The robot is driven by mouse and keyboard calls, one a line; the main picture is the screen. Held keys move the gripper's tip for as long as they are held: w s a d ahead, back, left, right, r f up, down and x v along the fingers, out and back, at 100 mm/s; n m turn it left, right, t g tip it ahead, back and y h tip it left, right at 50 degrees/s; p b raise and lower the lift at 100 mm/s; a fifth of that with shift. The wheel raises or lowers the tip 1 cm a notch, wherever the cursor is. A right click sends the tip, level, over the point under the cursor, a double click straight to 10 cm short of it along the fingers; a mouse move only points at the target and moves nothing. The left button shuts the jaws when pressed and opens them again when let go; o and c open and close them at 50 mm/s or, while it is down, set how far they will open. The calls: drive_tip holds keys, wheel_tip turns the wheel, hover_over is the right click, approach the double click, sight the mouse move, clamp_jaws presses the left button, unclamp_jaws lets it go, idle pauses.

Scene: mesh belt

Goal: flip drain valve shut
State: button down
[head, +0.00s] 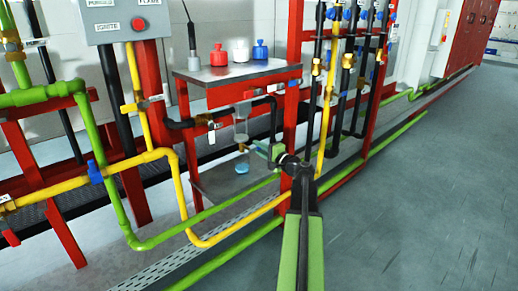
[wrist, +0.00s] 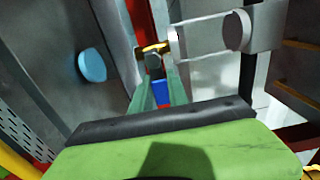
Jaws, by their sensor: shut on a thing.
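The drain valve has a small brass body (head: 242,147) under a clear cylinder (head: 240,125) on the red stand. In the wrist view the brass body (wrist: 152,47) is just beyond my fingertips, and the clear cylinder (wrist: 205,40) runs off to the right. A blue handle (wrist: 160,92) lies between my green fingers. My gripper (head: 262,150) reaches in from the front right and is shut on the drain valve handle; its fingers also show in the wrist view (wrist: 155,75). The fingers hide part of the handle, and its exact angle is hard to tell.
A blue disc (head: 242,168) lies on the lower shelf. A stand top (head: 225,74) holds red, white and blue bottles. A red post (head: 293,120) and black and yellow pipes rise close right of my gripper. A green pipe (head: 215,210) runs low. Grey floor is open at right.

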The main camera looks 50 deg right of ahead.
drive_tip(key=c, duration=1.3)
unclamp_jaws()
drive_tip(key=shift+s, duration=0.1)
drive_tip(key=s, duration=0.5)
drive_tip(key=s+a, duration=0.1)
drive_tip(key=s, duration=1.1)
drive_tip(key=shift+s+a, duration=0.1)
drive_tip(key=shift+a, duration=0.05)
